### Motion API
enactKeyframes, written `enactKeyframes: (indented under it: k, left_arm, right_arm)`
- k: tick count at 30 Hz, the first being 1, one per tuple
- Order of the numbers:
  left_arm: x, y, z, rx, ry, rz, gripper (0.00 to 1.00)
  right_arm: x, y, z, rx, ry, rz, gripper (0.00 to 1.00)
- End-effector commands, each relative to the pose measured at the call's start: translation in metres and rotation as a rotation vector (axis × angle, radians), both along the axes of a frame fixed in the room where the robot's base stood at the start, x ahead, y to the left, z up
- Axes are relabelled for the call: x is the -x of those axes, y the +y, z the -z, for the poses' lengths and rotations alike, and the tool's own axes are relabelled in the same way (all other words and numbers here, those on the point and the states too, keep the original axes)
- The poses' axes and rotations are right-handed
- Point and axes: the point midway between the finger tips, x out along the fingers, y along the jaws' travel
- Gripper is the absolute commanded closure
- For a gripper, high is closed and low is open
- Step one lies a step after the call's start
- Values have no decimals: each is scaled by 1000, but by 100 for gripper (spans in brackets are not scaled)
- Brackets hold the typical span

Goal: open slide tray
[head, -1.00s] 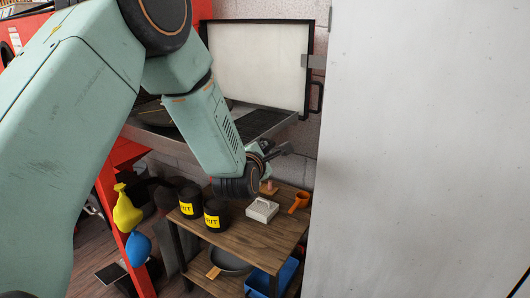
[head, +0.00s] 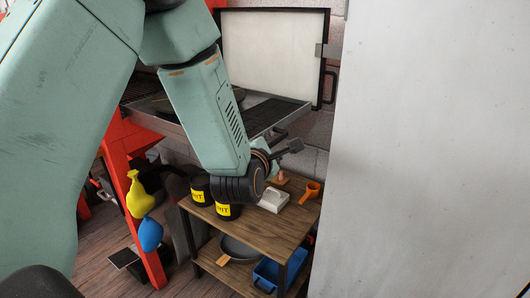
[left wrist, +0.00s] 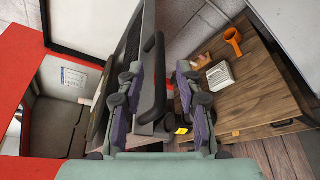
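The slide tray (head: 284,119) is a grey metal tray with a dark grate, below a white panel with a black frame in the head view. In the left wrist view its grey edge (left wrist: 148,20) runs down the middle, with a dark bar handle (left wrist: 153,78) on it. My left gripper (left wrist: 158,76) is open, with one finger on each side of the handle in that view. I cannot tell whether the fingers touch it. In the head view the left gripper (head: 291,148) is small beside the tray's front, partly behind its wrist. My right gripper is not in view.
A wooden shelf cart (head: 275,232) stands below, with black tins (head: 222,211), a white block (head: 273,200) and an orange cup (head: 311,190) on top. A blue bin (head: 268,272) is on its lower shelf. A large pale panel (head: 430,150) blocks the right side.

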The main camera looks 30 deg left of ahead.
Motion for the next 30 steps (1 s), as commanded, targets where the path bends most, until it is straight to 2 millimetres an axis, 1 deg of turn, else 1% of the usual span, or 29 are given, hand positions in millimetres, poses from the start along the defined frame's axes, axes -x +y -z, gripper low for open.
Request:
enactKeyframes:
  k: [1, 6, 9, 12, 16, 30]
  left_arm:
    - [10, -3, -2, 0, 2, 1, 64]
    - [36, -9, -9, 0, -1, 1, 64]
    - [48, -12, -11, 0, 0, 0, 64]
    - [55, -13, -12, 2, 0, 0, 64]
    - [58, -13, -13, 3, -1, -1, 64]
    - [58, -13, -13, 1, 0, 0, 64]
  right_arm:
    - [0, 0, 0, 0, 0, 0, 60]
    - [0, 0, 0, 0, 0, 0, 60]
    - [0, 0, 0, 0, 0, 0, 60]
    - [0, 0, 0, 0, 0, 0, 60]
    - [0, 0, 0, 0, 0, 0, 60]
    - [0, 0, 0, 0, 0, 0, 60]
